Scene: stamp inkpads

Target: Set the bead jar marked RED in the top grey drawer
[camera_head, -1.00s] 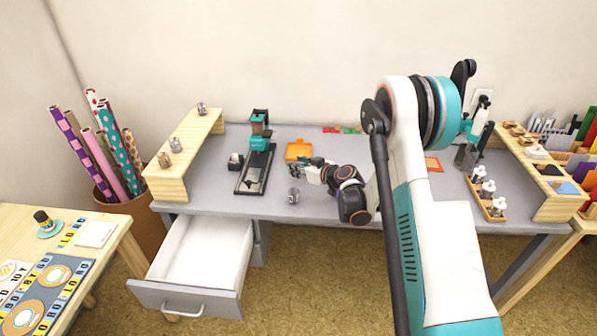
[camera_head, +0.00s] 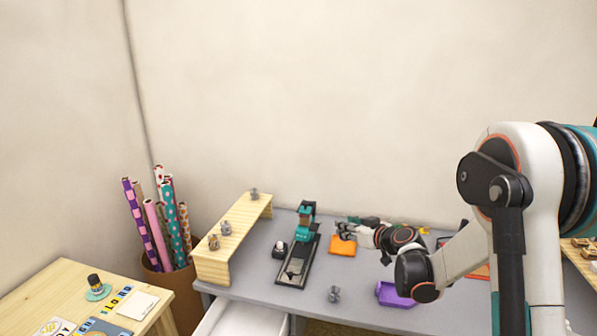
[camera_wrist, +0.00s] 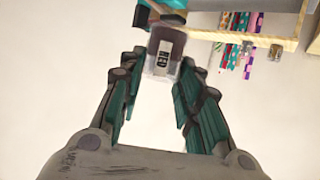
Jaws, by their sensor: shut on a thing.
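The bead jar marked RED (camera_wrist: 162,54) is between my gripper's fingertips in the wrist view, its label facing the camera. My gripper (camera_wrist: 163,62) is shut on it. In the head view my gripper (camera_head: 347,229) appears by the orange pad (camera_head: 343,246) at the back of the desk; the jar cannot be made out there. The grey drawer (camera_head: 242,322) under the desk's left end is pulled out; only its white inside shows, cut off by the bottom edge.
A wooden riser (camera_head: 212,263) bears several small jars. A stamp press (camera_head: 304,240) stands right of it. A small metallic jar (camera_head: 334,294) and a purple tray (camera_head: 396,296) are near the desk's front. A side table (camera_head: 62,285) is at left.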

